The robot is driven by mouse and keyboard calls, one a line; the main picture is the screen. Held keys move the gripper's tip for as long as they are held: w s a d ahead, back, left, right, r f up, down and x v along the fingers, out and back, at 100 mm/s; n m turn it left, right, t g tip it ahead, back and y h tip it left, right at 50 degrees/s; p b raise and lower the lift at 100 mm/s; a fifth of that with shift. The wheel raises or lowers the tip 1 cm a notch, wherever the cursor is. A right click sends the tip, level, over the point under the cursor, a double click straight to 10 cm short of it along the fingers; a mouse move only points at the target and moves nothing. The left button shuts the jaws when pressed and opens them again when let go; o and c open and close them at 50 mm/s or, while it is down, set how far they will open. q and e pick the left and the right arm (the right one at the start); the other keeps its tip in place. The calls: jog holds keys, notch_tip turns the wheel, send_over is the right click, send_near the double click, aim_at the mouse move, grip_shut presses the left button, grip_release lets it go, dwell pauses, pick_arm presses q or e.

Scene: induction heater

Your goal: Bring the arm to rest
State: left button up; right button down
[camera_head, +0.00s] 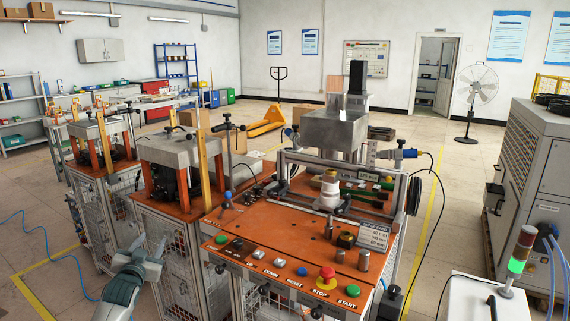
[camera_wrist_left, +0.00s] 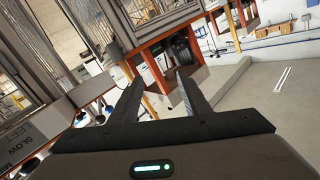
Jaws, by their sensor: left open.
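My left gripper (camera_head: 146,250) is low at the left front of the head view, beside the framed machine stands and apart from the orange-topped bench (camera_head: 258,222). In the left wrist view my left gripper (camera_wrist_left: 160,88) shows two dark fingers spread apart with nothing between them. Beyond the fingers are a tilted orange-framed stand and the floor. The bench carries a row of push buttons, among them a red stop button (camera_head: 327,272) and a green start button (camera_head: 348,291). A white stepped part (camera_head: 329,190) stands upright on the bench. My right gripper is not in view.
Two grey-topped machines (camera_head: 178,148) on caged stands are left of the bench. A grey cabinet (camera_head: 538,170) and a signal tower lit green (camera_head: 516,266) are at the right. A blue cable (camera_head: 30,250) lies on the open floor at the left.

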pick_arm(q)
jog(key=s+d+f+g+h, duration=0.15)
jog(key=s+d+f, duration=0.25)
jog(key=s+f, duration=0.65)
jog(key=s+d+f+g, duration=0.3)
jog(key=s+d+f, duration=0.15)
jog(key=f, duration=1.15)
jog(key=s+d+f+g, duration=0.2)
jog(key=s+d+f, duration=0.1)
jog(key=s+f, duration=0.8)
jog(key=s+d+f+g, duration=0.1)
jog(key=s+d+f, duration=0.2)
jog(key=s+f, duration=0.4)
jog(key=s+d+f+g+h, duration=0.1)
jog(key=s+d+f, duration=0.3)
jog(key=s, duration=1.1)
jog(key=s+d+f+g, duration=0.3)
jog(key=s+f, duration=0.6)
jog(key=s, duration=0.2)
jog(key=shift+d+f, duration=0.3)
jog(key=shift+f, duration=0.1)
